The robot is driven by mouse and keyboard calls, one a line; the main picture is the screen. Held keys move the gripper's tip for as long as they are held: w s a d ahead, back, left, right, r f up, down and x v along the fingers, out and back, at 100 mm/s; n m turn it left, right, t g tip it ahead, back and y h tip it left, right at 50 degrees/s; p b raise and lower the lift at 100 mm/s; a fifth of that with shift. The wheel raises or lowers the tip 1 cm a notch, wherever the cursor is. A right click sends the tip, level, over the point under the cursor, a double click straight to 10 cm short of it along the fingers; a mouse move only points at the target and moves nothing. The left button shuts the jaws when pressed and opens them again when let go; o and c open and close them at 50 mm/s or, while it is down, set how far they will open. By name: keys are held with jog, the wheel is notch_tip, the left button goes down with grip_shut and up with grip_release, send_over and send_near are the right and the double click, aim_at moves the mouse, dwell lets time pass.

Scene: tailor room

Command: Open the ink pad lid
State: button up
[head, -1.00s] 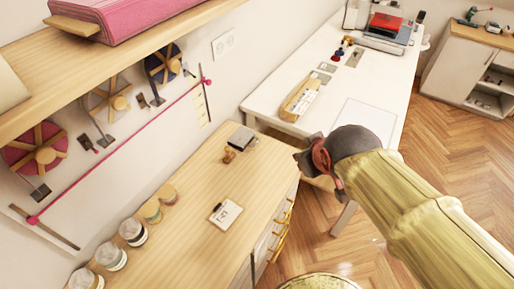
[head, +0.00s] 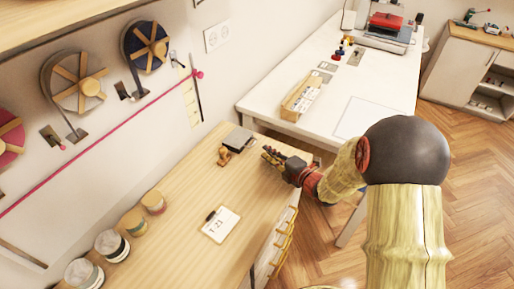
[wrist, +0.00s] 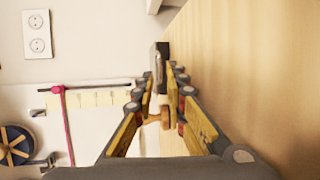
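The ink pad (head: 239,139) is a small dark grey, flat box on the wooden counter, near its far end by the wall. Its lid looks shut, though it is small in view. In the wrist view the ink pad (wrist: 161,54) shows edge-on, ahead of the fingertips. My gripper (head: 268,153) is just right of the ink pad and above the counter, apart from it. In the wrist view my gripper (wrist: 164,80) has its fingers apart, with nothing held between them. The fingers partly hide the ink pad's near part.
A wooden stamp (head: 224,155) stands just in front of the ink pad and shows between the fingers in the wrist view. A white card (head: 221,225) and several jars (head: 112,243) lie nearer on the counter (head: 180,195). Tape reels (head: 80,84) hang on the wall.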

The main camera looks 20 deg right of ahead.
aim_at(257, 150)
jog(key=b+x, duration=0.2)
jog(key=x, duration=0.5)
jog(key=shift+w+a, duration=0.15)
jog(key=shift+w, duration=0.15)
grip_shut()
dwell(0.4)
